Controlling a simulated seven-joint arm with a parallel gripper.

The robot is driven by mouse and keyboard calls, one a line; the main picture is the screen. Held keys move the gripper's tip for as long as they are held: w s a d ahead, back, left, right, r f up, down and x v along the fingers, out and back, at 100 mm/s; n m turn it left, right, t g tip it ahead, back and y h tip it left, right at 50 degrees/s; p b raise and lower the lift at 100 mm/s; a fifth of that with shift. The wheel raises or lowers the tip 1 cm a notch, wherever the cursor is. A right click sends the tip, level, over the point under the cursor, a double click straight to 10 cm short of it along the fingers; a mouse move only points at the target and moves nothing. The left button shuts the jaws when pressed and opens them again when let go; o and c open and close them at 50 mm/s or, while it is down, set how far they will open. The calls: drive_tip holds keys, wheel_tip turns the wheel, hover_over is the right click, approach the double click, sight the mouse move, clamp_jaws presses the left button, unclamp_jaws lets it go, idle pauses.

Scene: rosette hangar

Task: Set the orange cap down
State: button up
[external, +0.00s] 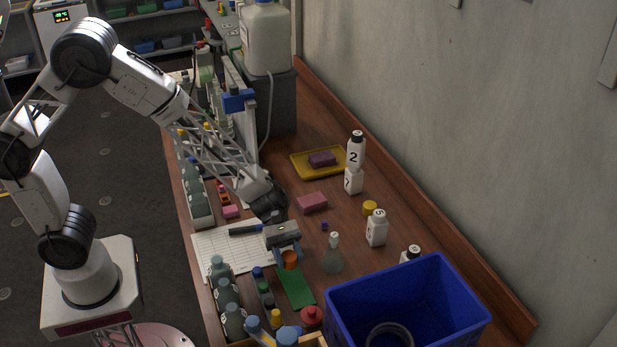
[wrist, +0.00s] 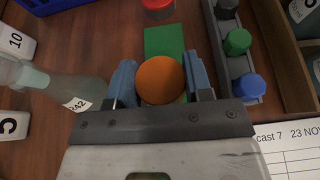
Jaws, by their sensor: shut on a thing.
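The orange cap (external: 290,260) is held between the two fingers of my gripper (external: 288,256). In the wrist view the orange cap (wrist: 161,79) sits between the blue fingertips of my gripper (wrist: 160,82), seen from above as a round disc. A green mat (external: 295,287) lies flat on the table below and just beyond the cap; it also shows in the wrist view (wrist: 164,40). I cannot tell how high the cap is above the surface.
A glass flask (external: 332,256) stands close to the right of my gripper. A red cap (external: 312,315) lies past the mat. A blue bin (external: 400,295) stands at the front right. A rack with green and blue caps (wrist: 236,55) is close by. Paper sheets (external: 215,252) lie left.

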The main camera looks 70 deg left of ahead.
sight(290, 273)
drive_tip(key=shift+f, duration=1.8)
drive_tip(key=shift+f, duration=0.2)
drive_tip(key=o, duration=0.9)
drive_tip(key=shift+r, duration=0.2)
drive_tip(key=shift+v, duration=6)
drive_tip(key=shift+r, duration=0.1)
